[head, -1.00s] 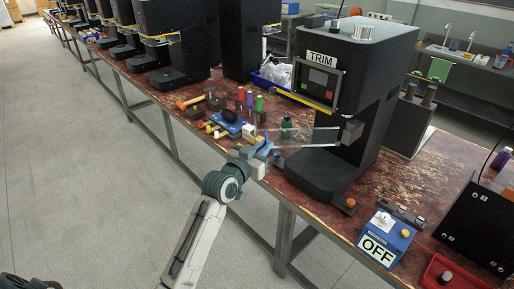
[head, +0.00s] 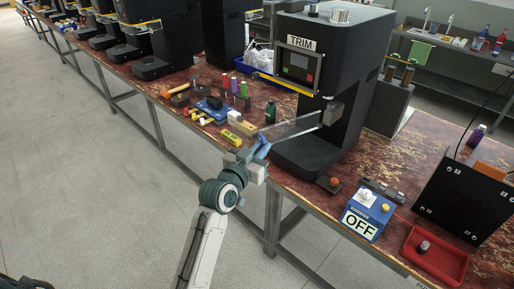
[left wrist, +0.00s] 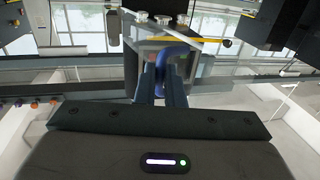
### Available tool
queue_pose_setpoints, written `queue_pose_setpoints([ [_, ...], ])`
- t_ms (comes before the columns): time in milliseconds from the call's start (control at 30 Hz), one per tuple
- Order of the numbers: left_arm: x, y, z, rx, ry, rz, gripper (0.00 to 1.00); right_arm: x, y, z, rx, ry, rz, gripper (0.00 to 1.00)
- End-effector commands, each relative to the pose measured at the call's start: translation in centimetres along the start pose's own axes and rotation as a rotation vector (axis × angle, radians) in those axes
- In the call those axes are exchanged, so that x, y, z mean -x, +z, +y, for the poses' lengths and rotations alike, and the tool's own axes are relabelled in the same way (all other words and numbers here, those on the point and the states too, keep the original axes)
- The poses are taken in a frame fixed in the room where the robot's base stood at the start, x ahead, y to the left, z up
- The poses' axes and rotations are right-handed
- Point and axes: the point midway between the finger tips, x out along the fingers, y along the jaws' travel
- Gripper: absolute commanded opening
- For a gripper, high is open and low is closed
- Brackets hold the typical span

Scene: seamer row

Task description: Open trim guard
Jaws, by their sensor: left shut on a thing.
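The TRIM machine (head: 345,50) is a black seamer on the bench. Its trim guard (head: 292,128) is a clear panel that reaches out leftward from the arm at the machine's front, above the black base (head: 308,160). A blue handle is at the guard's outer end. My left gripper (head: 260,152) is at that end and shut on the handle. In the left wrist view the blue handle (left wrist: 176,57) sits between the fingers of my left gripper (left wrist: 168,82). The fingers hide part of it. My right gripper is not in view.
A blue switch box (head: 370,213) marked OFF, an orange knob (head: 334,182) and a red tray (head: 436,254) stand right of the base. Bottles, blocks and a hammer crowd the bench to the left. The floor (head: 90,190) in front is clear.

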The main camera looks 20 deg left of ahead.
Motion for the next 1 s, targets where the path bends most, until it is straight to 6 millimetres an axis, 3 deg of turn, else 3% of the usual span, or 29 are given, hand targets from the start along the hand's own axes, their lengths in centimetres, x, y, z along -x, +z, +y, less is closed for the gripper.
queue_pose_setpoints([
  [167, -0.1, -0.6, 0.1, 0.003, 0.001, 0.013, 0.00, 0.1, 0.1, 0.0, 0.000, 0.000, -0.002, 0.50],
  [200, -0.1, -0.6, 0.1, 0.003, 0.001, 0.013, 0.16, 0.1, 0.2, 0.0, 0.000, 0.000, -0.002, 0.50],
  [300, -0.1, -0.5, 0.1, 0.003, 0.001, 0.010, 0.30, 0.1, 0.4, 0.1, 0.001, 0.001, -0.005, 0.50],
  [700, 0.5, -0.1, 0.0, 0.000, 0.000, 0.005, 0.30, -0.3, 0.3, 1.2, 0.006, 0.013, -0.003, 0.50],
  [1000, 5.8, 0.2, 0.2, -0.003, 0.001, 0.004, 0.30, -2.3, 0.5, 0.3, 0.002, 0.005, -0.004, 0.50],
])
